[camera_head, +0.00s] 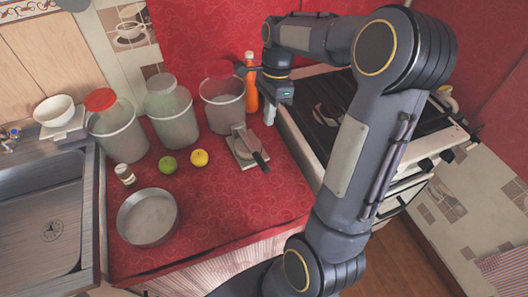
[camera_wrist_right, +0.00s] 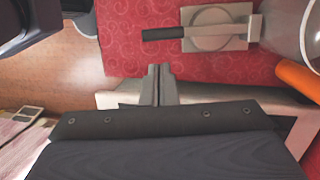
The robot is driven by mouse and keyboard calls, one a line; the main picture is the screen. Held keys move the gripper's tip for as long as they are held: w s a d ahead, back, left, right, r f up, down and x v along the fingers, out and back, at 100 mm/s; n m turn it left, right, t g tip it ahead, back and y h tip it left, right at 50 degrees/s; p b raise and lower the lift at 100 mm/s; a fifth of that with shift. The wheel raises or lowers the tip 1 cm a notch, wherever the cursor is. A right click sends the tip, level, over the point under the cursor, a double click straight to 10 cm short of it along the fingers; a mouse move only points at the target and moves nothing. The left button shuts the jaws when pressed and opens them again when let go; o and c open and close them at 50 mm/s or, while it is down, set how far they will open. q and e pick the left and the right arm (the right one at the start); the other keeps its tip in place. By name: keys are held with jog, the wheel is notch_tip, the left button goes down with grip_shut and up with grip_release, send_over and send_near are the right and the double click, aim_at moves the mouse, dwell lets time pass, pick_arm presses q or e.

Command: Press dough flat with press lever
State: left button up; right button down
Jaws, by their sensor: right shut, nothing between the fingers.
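The dough press (camera_head: 240,148) is a small light-grey metal device on the red counter, in front of the right-hand jar. Its dark lever handle (camera_head: 260,161) points toward the front right. In the right wrist view the press (camera_wrist_right: 245,30) lies at the top, with its round plate and the dark handle (camera_wrist_right: 163,33) pointing left. I cannot make out any dough. My right gripper (camera_head: 270,117) is shut and empty, above the counter's right edge behind the press, apart from the handle. Its closed fingers also show in the right wrist view (camera_wrist_right: 159,72). My left gripper is not in view.
Several jars stand at the back, including a red-lidded one (camera_head: 120,136). An orange bottle (camera_head: 251,88) is beside my right gripper. A lime (camera_head: 168,164), a yellow fruit (camera_head: 199,158) and a pan (camera_head: 148,217) are left. A stove (camera_head: 318,130) adjoins right. The front counter is clear.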

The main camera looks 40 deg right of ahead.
aim_at(262, 161)
jog(key=x, duration=1.3)
jog(key=shift+f, duration=0.1)
